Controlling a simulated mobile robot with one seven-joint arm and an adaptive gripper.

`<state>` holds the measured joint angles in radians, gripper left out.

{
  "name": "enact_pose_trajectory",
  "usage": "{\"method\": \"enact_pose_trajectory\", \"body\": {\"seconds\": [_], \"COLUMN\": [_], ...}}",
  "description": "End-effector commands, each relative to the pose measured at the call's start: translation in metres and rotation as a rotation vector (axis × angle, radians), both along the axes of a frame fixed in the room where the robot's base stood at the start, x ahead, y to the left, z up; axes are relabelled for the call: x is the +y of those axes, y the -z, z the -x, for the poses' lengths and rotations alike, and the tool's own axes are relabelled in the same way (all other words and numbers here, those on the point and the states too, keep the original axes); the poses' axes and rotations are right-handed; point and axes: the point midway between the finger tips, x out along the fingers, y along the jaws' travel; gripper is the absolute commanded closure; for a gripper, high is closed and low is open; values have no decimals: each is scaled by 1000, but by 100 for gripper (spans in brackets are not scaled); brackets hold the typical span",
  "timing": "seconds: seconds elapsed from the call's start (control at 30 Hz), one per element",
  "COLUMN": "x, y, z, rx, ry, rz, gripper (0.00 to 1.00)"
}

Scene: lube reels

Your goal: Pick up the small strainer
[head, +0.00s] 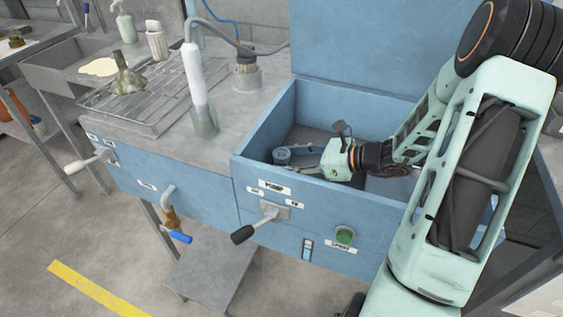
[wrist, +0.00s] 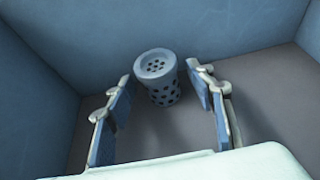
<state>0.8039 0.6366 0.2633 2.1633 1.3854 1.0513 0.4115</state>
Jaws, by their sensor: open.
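The small strainer (wrist: 160,88) is a grey cup with round holes in its top and side. In the wrist view it stands on the floor of the blue bin, near a back corner. My gripper (wrist: 160,92) is open, with one blue-padded finger to the left of the strainer and one to the right. There is a gap on both sides, and the strainer sits toward the far ends of the fingers. In the head view my gripper (head: 296,157) reaches down inside the bin, and the strainer (head: 282,156) shows partly at its fingertips.
The blue bin (head: 262,118) has high walls close around my gripper, and a raised lid (head: 350,45) stands behind it. A lever handle (head: 256,226) and a green button (head: 346,235) are on its front. A wire rack (head: 150,105) and a nozzle (head: 197,85) stand left.

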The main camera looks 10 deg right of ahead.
Motion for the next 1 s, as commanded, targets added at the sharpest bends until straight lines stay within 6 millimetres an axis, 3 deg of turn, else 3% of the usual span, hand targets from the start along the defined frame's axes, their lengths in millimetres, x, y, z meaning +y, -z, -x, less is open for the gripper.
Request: {"method": "enact_pose_trajectory", "body": {"seconds": [0.1,0.33,0.77,1.0], "x": [12,13,13,13], "y": [7,7,7,6], "z": [-8,-10,-9,-10], "rx": [0,0,0,-2], "ry": [-1,1,1,1], "rz": [0,0,0,0], "gripper": [50,50,98,99]}}
